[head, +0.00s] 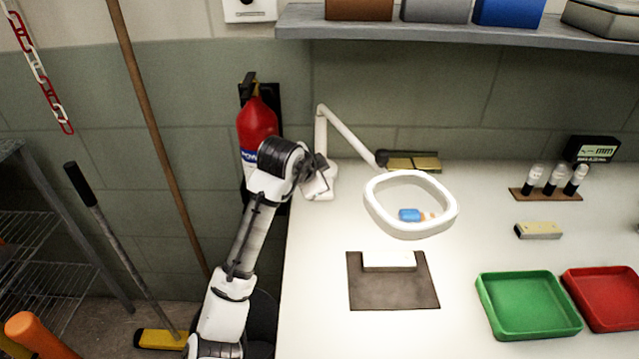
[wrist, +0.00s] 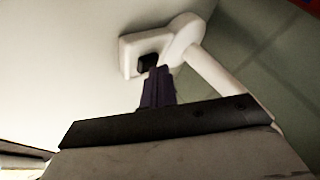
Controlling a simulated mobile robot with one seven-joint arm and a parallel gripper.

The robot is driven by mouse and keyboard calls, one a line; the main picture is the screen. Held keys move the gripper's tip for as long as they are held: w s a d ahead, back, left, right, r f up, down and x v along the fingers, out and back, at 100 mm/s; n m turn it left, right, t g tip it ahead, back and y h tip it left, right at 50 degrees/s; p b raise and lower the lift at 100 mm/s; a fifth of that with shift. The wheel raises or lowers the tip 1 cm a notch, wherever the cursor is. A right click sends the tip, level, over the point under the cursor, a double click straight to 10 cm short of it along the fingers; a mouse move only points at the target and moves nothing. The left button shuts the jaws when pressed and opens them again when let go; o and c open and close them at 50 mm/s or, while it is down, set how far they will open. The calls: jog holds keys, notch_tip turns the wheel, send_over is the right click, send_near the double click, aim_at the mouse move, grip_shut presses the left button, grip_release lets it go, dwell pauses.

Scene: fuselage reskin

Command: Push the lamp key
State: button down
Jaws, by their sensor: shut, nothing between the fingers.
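The white lamp has a ring head (head: 378,212) on a jointed arm and a base (head: 318,186) at the table's back left corner. In the wrist view the lamp base (wrist: 128,58) carries a dark key (wrist: 148,62). My gripper (wrist: 158,74) is shut and empty, with its dark fingertips at the near edge of the key; I cannot tell whether they touch it. In the head view my gripper (head: 318,168) is beside the lamp base and hides part of it, and the key cannot be made out there.
A red fire extinguisher (head: 256,122) hangs on the wall just behind my arm. A dark mat (head: 392,292), a green tray (head: 528,305) and a red tray (head: 610,298) lie on the table. A shelf (head: 450,32) runs above.

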jog(key=shift+f, duration=0.2)
jog(key=shift+r, duration=0.1)
jog(key=shift+r+p, duration=0.5)
jog(key=shift+r, duration=0.1)
notch_tip(320, 180, up, 6)
jog(key=p, duration=0.4)
jog(key=shift+p, duration=0.4)
